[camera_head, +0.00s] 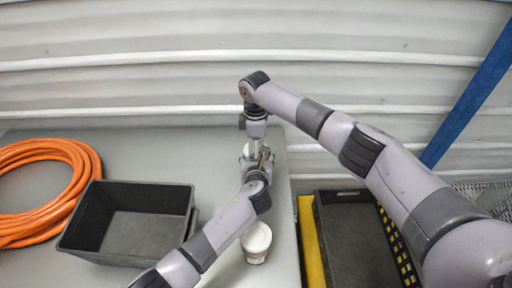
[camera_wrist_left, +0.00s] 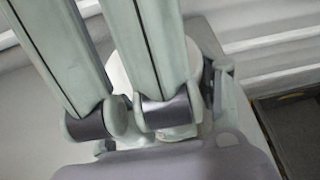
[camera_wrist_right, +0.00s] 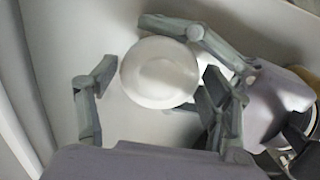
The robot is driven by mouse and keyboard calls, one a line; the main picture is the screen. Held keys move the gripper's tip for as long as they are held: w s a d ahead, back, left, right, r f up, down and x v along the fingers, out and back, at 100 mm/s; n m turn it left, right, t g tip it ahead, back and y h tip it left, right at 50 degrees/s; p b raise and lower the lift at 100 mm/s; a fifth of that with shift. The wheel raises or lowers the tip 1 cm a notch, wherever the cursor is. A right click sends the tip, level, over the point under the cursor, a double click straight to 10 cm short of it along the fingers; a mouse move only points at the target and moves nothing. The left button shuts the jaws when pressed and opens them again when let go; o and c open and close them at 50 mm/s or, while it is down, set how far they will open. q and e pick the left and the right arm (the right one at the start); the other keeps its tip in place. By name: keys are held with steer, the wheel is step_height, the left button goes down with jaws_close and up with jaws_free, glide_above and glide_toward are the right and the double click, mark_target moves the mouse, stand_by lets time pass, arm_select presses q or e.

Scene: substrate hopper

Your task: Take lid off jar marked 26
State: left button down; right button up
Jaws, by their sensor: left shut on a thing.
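A jar's round white lid (camera_wrist_right: 160,72) shows in the right wrist view, with the jar body hidden below it. My left gripper (camera_head: 256,163) reaches in from the side and is shut on this jar. My right gripper (camera_head: 257,147) points down over it, with its fingers apart on either side of the lid, a small gap showing at the left finger. In the left wrist view the lid (camera_wrist_left: 118,75) is partly hidden by pale finger bars. A second jar (camera_head: 256,242) with a white lid stands nearer on the table. No number is legible on either jar.
A black bin (camera_head: 88,215) and a coiled orange hose (camera_head: 30,185) lie on the left of the grey table (camera_head: 215,150). A black crate (camera_head: 350,235) and a yellow edge (camera_head: 312,240) are off the table's right side. A corrugated wall (camera_head: 150,85) stands behind.

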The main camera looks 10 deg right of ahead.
steer(key=shift+o, duration=0.8)
step_height(320, 180, up, 4)
steer(key=shift+r, duration=0.15)
steer(key=shift+c, duration=0.2)
arm_select(q)
steer(key=shift+f, duration=0.1)
arm_select(e)
step_height(320, 180, up, 4)
steer(key=shift+f, duration=0.25)
steer(key=shift+c, duration=1.2)
steer(key=shift+f, duration=3.9)
steer(key=shift+c, duration=0.4)
steer(key=c, duration=0.9)
steer(key=o, duration=1.3)
steer(key=shift+c, duration=0.2)
steer(key=shift+r, duration=0.15)
